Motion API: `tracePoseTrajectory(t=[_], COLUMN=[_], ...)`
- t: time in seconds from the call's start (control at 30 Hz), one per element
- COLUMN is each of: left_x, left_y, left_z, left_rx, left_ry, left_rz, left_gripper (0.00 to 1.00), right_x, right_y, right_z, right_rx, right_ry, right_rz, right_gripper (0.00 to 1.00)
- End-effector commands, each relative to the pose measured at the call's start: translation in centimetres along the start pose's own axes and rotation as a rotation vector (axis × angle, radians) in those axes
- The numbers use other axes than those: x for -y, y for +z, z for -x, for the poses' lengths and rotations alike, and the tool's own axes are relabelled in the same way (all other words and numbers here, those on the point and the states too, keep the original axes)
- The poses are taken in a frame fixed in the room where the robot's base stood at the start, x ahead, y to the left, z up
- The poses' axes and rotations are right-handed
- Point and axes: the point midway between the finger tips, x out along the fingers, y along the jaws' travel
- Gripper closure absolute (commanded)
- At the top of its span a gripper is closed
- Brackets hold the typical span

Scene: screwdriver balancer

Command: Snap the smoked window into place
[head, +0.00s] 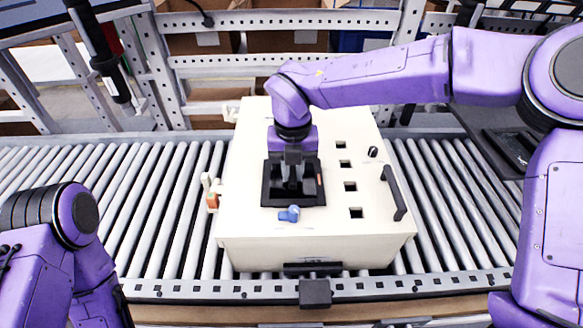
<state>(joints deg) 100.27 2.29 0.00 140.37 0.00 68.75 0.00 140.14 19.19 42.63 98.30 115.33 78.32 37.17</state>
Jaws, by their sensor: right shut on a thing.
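The smoked window (270,196) is a dark square panel at the cream-coloured box's top face, left of its row of square holes. My right gripper (292,184) is over the middle of the window, pointing down, and is shut on it. The fingertips are hard to make out against the dark panel. I cannot tell whether the window sits flush in the cream box (250,235) or slightly above it. My left arm shows at the lower left, but its gripper is outside the view.
The box stands on a roller conveyor (150,195) with free rollers on both sides. A blue knob (289,214) is just below the window. A black handle (394,192) runs along the box's right side. A dark tool (105,62) hangs at the upper left.

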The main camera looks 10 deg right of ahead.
Motion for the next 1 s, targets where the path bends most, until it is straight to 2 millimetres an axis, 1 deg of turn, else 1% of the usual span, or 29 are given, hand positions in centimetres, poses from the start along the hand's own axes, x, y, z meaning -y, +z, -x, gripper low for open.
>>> tracePoseTrajectory(t=[0.47,1.0], left_x=[0.00,-0.04], left_y=[0.01,0.19], left_z=[-0.02,-0.46], left_rx=[0.000,0.000], left_ry=[0.000,0.000], left_rz=[0.000,0.000], left_gripper=[0.31,0.31], right_x=[0.00,0.01], right_y=[0.00,-0.02], right_z=[0.00,-0.72], right_rx=[0.000,-0.001], right_ry=[0.000,0.000], right_rz=[-0.001,-0.001], right_gripper=[1.00,1.00])
